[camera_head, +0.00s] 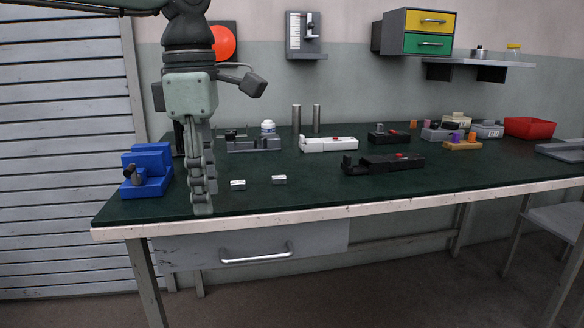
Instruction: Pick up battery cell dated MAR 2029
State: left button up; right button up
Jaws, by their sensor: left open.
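Two small dark blocks with white labels lie on the dark green bench top near its front edge: a left block (238,185) and a right block (279,180). They look like battery cells, but the print on their labels is too small to read, so I cannot tell which is dated MAR 2029. My left gripper (202,208) points down, to the left of both blocks and apart from them. It is open and holds nothing that I can see. It hides part of the bench behind it. My right gripper is not in view.
A blue fixture (148,172) stands left of my gripper. A grey fixture (254,144), a white device (328,145) and a black device (384,164) stand behind and right of the blocks. A red bin (530,127) is far right. The front strip right of the blocks is clear.

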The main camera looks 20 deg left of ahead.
aim_at(279, 180)
jog(key=i, duration=0.95)
